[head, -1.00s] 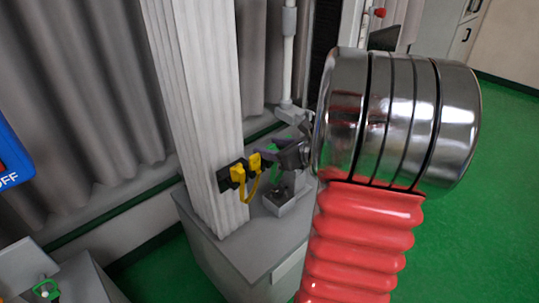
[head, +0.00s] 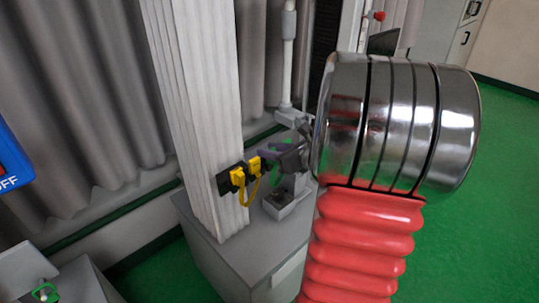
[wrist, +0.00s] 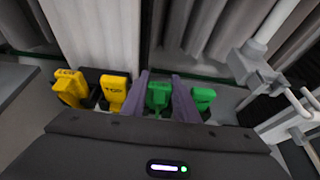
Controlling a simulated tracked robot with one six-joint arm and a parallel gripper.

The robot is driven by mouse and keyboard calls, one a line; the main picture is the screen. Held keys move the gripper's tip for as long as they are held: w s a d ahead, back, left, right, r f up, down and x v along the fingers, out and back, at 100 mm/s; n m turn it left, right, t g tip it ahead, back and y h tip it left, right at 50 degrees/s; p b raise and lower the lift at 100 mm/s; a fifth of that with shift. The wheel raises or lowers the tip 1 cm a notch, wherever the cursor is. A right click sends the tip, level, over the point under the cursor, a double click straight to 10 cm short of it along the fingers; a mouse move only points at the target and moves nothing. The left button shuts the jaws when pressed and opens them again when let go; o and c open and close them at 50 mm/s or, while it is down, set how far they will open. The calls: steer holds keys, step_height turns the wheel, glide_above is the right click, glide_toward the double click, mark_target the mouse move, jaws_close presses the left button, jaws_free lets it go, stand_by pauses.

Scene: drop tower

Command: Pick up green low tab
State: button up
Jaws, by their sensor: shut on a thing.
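In the wrist view two green tabs stand side by side. My gripper (wrist: 162,98) has its two purple-grey fingers on either side of the left green tab (wrist: 158,96) and is shut on it. The other green tab (wrist: 203,98) is just outside the right finger. Their lettering is not readable, so I cannot tell which is the low one. In the head view my gripper (head: 277,152) reaches the column's side, and the green parts there are partly hidden by it.
A grey pedestal (head: 235,258) stands underneath. White pipework (wrist: 270,62) is at right.

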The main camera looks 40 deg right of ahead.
mark_target(271, 149)
step_height(271, 149, up, 10)
stand_by(0.6)
steer(key=shift+s, duration=0.1)
stand_by(0.4)
